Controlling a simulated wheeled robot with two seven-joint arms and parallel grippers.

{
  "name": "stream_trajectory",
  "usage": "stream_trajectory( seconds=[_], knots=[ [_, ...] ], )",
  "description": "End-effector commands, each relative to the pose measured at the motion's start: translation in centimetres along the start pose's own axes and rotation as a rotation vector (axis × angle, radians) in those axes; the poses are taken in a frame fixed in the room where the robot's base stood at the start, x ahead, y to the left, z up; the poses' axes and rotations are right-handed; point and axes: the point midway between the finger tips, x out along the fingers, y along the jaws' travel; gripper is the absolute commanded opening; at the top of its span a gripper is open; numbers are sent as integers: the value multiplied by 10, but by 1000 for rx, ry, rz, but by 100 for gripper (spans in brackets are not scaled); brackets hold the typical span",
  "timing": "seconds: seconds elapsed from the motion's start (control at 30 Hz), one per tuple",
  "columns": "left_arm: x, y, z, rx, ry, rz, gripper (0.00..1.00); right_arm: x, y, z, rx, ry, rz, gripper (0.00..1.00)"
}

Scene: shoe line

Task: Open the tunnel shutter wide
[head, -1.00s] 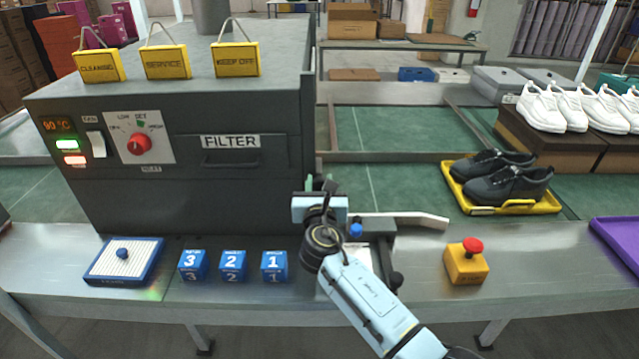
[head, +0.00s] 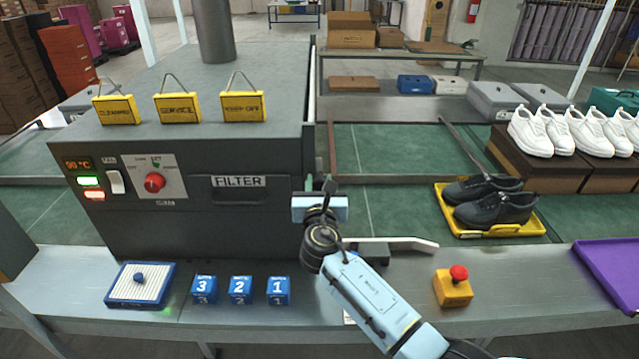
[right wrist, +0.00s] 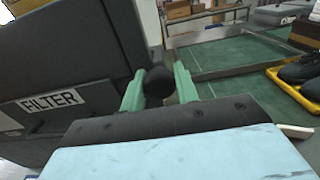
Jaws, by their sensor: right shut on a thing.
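The dark grey tunnel housing (head: 200,215) stands at the left in the head view. Its shutter seems to be the dark upright panel (head: 311,95) at the right end, seen nearly edge-on. How far it is open I cannot tell. In the right wrist view this panel (right wrist: 120,40) rises left of a round black knob (right wrist: 158,82). My right gripper (head: 320,203) is at the housing's right end. Its green fingers (right wrist: 159,90) are shut on the knob, one on each side. My left gripper is not in view.
Blue numbered blocks (head: 240,290) and a blue-framed filter (head: 140,285) lie on the front ledge. A yellow box with a red button (head: 453,287) stands right of my arm. Black shoes on a yellow tray (head: 541,228) rest on the green belt. Yellow signs (head: 178,108) stand on the housing.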

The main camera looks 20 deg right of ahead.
Motion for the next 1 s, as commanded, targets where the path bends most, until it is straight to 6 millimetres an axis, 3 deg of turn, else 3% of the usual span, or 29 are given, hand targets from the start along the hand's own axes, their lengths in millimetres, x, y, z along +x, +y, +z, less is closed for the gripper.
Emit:
stream_trajectory(
  seconds=[0.33,0.37,0.53,0.83,1.0],
  knots=[
    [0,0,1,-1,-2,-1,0,0,0,2,-1,-3,1,0],
    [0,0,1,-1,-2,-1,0,0,0,2,-1,-3,1,32],
    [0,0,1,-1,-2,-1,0,0,0,1,-1,-2,1,52],
    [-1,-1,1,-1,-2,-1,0,-2,0,0,-1,0,1,52],
    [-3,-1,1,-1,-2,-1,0,-18,0,0,0,1,2,52]
  ],
)
